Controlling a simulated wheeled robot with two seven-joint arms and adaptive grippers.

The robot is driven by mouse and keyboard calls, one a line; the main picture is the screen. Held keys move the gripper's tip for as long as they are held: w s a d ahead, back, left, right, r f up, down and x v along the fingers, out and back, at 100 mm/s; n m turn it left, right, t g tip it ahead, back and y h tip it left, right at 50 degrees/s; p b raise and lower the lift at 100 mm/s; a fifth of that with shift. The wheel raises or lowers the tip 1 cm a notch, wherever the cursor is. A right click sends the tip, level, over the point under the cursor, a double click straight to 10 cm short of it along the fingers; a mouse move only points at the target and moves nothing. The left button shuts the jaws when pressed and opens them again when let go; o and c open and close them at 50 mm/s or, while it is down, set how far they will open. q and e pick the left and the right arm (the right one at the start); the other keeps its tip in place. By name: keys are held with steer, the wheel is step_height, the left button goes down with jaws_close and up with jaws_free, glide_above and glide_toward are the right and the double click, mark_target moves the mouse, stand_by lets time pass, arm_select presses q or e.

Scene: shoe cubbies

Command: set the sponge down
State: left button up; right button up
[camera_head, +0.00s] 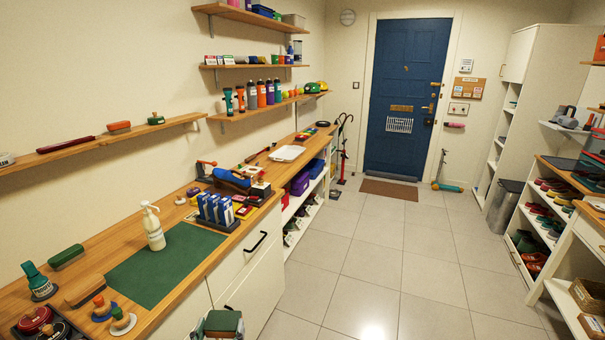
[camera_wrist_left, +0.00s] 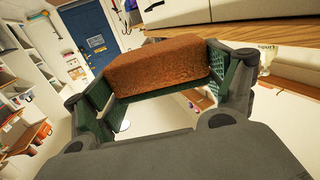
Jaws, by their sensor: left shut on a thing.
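A rust-brown sponge (camera_wrist_left: 163,68) fills the space between the two green-padded fingers of my left gripper (camera_wrist_left: 165,84) in the left wrist view. The gripper is shut on it, and the sponge is held up off any surface. In the head view my left gripper (camera_head: 222,323) is low in the picture, in front of the cabinet and just right of the counter's front edge. I cannot make out the sponge clearly there. The wooden counter (camera_head: 180,320) runs along the left wall. My right gripper is not in view.
A green mat (camera_head: 150,275) lies on the counter, with a white pump bottle (camera_head: 153,228) at its back edge. A brown block (camera_head: 83,290), knobbed brushes (camera_head: 122,320) and dark red tins (camera_head: 35,320) crowd the left. Blue boxes (camera_head: 215,209) stand right of the mat. The mat's front is bare.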

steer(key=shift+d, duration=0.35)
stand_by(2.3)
arm_select(q)
steer(key=shift+w+r, duration=0.1)
